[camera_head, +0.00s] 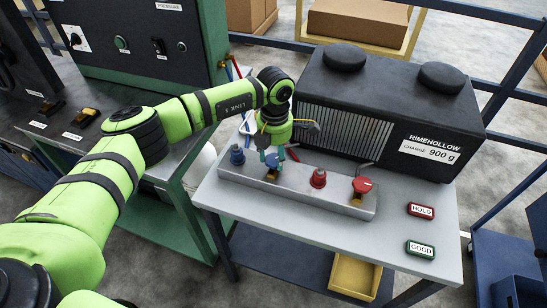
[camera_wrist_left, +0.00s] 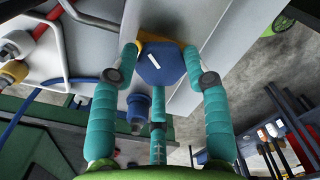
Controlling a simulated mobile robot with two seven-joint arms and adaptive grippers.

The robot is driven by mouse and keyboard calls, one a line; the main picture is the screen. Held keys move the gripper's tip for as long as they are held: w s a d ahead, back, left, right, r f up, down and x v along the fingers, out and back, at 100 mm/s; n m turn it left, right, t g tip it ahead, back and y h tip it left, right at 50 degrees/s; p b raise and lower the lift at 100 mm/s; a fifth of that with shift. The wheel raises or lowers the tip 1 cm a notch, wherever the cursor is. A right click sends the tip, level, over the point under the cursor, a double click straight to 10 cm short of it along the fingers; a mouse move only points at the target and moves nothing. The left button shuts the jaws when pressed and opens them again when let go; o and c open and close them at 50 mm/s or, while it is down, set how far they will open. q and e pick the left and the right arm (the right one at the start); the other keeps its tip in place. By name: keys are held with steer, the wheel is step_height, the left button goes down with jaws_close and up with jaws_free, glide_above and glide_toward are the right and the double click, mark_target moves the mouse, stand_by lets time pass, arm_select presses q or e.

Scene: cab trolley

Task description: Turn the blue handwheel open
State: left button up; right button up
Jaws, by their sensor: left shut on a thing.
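The blue handwheel (camera_head: 272,160) sits on the grey manifold block (camera_head: 335,200) on the trolley top. In the left wrist view the handwheel (camera_wrist_left: 162,68) is a blue many-sided knob with a short white mark on its face, over a yellow-orange part. My left gripper (camera_head: 271,150) reaches down onto it from above. Its teal fingers (camera_wrist_left: 160,85) stand around the knob, shut on it. The fingers partly hide the handwheel in the head view. My right gripper is out of view.
A blue fitting (camera_head: 237,156) stands close left of the handwheel. A red fitting (camera_head: 318,178) and a red handwheel (camera_head: 362,184) stand to the right. The black Rimehollow unit (camera_head: 390,105) is behind. HOLD (camera_head: 421,210) and GOOD (camera_head: 420,249) plates lie at front right.

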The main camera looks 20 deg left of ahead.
arm_select(q)
steer(key=n, duration=0.1)
steer(key=n+b, duration=0.1)
steer(key=n, duration=0.3)
steer(key=shift+d+b, duration=0.25)
steer(key=shift+b, duration=0.05)
steer(key=shift+a+n+b, duration=0.1)
steer(key=shift+n+b, duration=0.2)
steer(key=shift+n, duration=1.3)
steer(key=shift+w+a+r+n, duration=0.1)
steer(key=shift+w+r+n, duration=0.1)
steer(key=shift+n, duration=0.1)
steer(key=o, duration=1.1)
steer(key=shift+w+f, duration=0.1)
steer(key=shift+f, duration=0.1)
steer(key=shift+r, duration=0.1)
